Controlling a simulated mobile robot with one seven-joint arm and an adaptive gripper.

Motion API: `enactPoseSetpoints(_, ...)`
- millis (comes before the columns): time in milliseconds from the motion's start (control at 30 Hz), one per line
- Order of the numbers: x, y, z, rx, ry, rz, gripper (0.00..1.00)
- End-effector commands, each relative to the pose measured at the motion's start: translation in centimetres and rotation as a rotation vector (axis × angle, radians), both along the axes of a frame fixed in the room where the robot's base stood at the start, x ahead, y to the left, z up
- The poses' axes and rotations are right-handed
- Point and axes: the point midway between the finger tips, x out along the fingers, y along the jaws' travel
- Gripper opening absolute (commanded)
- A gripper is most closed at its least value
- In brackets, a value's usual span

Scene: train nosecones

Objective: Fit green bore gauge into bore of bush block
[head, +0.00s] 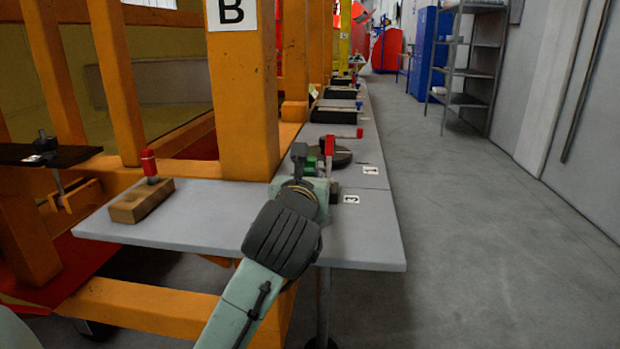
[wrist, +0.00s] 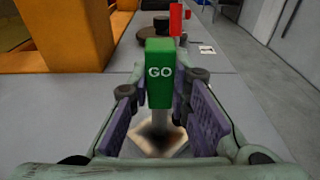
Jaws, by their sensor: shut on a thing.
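My gripper (wrist: 158,115) is shut on the green bore gauge (wrist: 160,72), which has "GO" on its face and stands upright between the purple finger pads. Its pale shank points down. Below the shank in the wrist view is a diamond-shaped, pale-edged patch with a dark centre; I cannot tell whether it is the bush block or whether the shank is in a bore. In the head view my gripper (head: 310,168) is over the grey bench, with a bit of the green gauge (head: 311,162) showing. My arm hides what lies beneath it.
A tan block (head: 128,209) with a red-handled piece (head: 149,163) upright on it rests at the bench's left. A dark round piece (head: 340,157) with a red upright (head: 329,146) is just beyond my gripper. An orange post (head: 240,110) stands close left. The bench's (head: 370,240) front right is clear.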

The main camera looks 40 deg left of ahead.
Motion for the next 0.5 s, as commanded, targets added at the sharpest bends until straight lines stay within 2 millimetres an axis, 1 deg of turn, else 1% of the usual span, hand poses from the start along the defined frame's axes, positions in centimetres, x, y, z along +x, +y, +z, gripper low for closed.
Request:
enactPoseSetpoints(33,0.14,0.11,-1.25,-0.019,0.023,0.001,0.0)
enactPoseSetpoints(200,0.25,0.11,-1.64,-0.023,0.028,-0.001,0.0)
enactPoseSetpoints(233,0.26,0.12,-1.7,-0.024,0.03,-0.002,0.19)
enactPoseSetpoints(500,0.18,0.08,-1.31,-0.018,0.022,-0.001,0.37)
